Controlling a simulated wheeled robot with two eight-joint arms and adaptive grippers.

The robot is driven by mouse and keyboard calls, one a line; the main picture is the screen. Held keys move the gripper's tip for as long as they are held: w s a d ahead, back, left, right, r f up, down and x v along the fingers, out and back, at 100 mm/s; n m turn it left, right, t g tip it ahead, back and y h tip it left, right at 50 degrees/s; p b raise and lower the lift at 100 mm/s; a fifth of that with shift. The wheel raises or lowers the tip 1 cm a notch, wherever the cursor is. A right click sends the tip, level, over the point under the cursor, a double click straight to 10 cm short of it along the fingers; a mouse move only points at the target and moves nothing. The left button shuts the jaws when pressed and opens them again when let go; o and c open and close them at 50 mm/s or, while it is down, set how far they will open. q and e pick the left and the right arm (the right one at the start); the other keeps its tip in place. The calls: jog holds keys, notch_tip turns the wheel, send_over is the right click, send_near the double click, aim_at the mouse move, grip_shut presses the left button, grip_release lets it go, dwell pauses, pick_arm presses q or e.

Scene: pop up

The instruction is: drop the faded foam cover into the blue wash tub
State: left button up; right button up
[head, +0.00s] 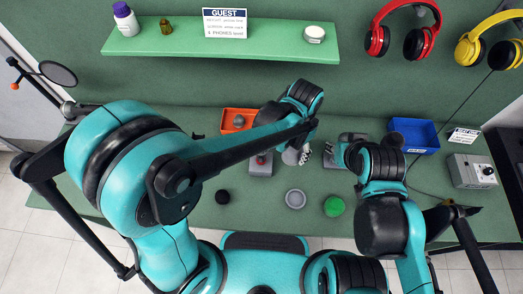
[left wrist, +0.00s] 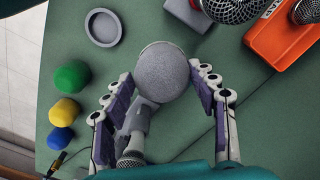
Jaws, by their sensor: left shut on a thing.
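The faded foam cover is a pale grey ball (left wrist: 162,72) in the left wrist view. My left gripper (left wrist: 166,98) has its fingers on both sides of it and is shut on it. A microphone on a grey holder (left wrist: 130,158) shows just below the ball; I cannot tell whether they touch. In the head view my left gripper (head: 297,154) is over the middle of the table, and the held cover is mostly hidden. The blue wash tub (head: 425,148) stands at the back right. My right gripper (head: 336,155) is left of the tub; its fingers are unclear.
An orange tray (head: 229,126) stands at the back left. A black foam ball (head: 222,197), a grey round dish (head: 295,198) and a green foam ball (head: 334,206) lie near the front. A grey control box (head: 472,171) is at the right. A shelf (head: 160,41) overhangs the back.

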pick_arm(q)
notch_tip(320, 180, down, 6)
jog(key=shift+d+r+b, duration=0.1)
jog(key=shift+d+b, duration=0.05)
jog(key=shift+b, duration=0.95)
jog(key=shift+f+b, duration=0.7)
jog(key=shift+f, duration=1.25)
jog(key=shift+f, duration=0.1)
jog(key=o, duration=1.3)
